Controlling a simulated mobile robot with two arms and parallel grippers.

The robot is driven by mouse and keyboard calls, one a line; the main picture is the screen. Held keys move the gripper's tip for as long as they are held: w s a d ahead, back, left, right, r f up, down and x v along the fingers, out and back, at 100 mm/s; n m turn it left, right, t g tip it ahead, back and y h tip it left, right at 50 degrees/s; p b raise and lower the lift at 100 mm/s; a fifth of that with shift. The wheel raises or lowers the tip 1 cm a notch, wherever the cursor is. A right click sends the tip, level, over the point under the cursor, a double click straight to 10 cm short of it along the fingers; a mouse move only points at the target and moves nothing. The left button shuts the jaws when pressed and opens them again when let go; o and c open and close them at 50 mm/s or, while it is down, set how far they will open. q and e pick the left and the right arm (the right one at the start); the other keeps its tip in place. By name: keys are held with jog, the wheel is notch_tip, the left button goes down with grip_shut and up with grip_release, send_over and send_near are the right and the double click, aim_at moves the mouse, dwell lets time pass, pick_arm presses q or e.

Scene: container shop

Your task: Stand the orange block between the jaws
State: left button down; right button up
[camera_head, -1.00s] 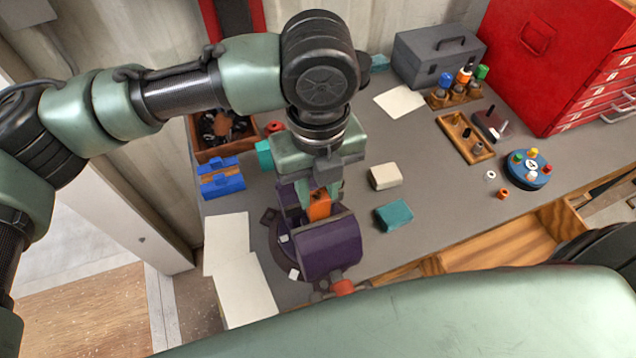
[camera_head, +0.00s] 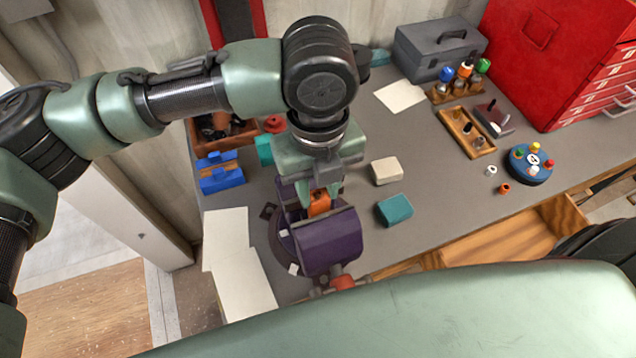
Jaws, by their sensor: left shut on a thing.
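The orange block (camera_head: 319,204) is between the fingers of my left gripper (camera_head: 319,198), which is shut on it and points down. The block sits in the gap between the jaws of the purple vise (camera_head: 331,244), with its upper part showing. Its lower part is hidden by the near jaw, so I cannot tell whether it touches the vise bottom. The vise stands near the front edge of the grey bench, its red-ended handle (camera_head: 343,282) toward me. My right gripper is not in view.
White sheets (camera_head: 228,240) lie left of the vise. A cream block (camera_head: 386,171) and a teal block (camera_head: 394,210) lie to its right. A blue vise-like piece (camera_head: 221,176) and a wooden bin (camera_head: 205,141) stand behind left. An open drawer (camera_head: 500,245) juts from the bench front.

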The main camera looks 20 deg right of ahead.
pick_arm(q)
jog(key=shift+f, duration=0.45)
dwell(0.3)
jog(key=c, duration=1)
grip_release()
jog(key=shift+o, duration=0.2)
notch_tip(320, 180, up, 5)
jog(key=p, duration=0.4)
jog(key=shift+f+p, duration=0.1)
jog(key=shift+p, duration=0.3)
jog(key=shift+r+p, duration=0.35)
jog(key=shift+r, duration=0.25)
